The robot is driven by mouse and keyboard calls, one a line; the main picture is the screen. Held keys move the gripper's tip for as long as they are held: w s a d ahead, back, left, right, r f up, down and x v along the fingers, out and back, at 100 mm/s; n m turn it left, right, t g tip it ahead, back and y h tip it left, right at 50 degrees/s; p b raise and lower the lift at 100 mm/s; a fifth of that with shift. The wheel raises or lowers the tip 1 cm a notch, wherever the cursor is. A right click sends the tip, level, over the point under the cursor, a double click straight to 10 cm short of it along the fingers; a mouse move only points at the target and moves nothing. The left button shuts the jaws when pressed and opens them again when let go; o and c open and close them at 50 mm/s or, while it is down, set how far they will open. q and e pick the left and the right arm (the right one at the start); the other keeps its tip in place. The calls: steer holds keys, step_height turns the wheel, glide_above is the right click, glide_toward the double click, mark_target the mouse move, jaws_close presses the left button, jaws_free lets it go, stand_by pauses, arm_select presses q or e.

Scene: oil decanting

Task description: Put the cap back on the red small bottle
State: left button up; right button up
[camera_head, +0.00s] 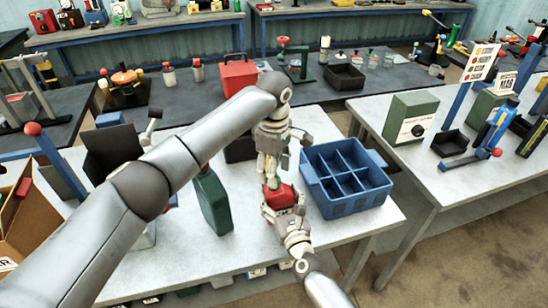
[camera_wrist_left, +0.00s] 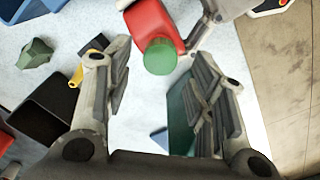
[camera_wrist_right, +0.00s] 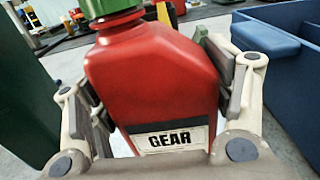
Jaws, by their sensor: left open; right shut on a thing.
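The red small bottle (camera_head: 281,195) is upright above the white table; its label reads GEAR in the right wrist view (camera_wrist_right: 150,80). My right gripper (camera_head: 283,205) is shut around its body. The green cap (camera_wrist_left: 161,56) sits at the top of the bottle's neck, and its lower part shows in the right wrist view (camera_wrist_right: 108,7). I cannot tell whether it is tight. My left gripper (camera_head: 272,165) points down just above the bottle. In the left wrist view its fingers (camera_wrist_left: 160,95) are open, with the cap ahead of the gap and apart from both fingers.
A blue divided crate (camera_head: 347,205) stands close to the right of the bottle. A dark green bottle (camera_head: 212,203) stands to the left. A black bin (camera_wrist_left: 45,110) and a green piece (camera_wrist_left: 37,54) lie beyond. The front of the table is mostly clear.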

arm_select(q)
steer(key=shift+f, duration=1.55)
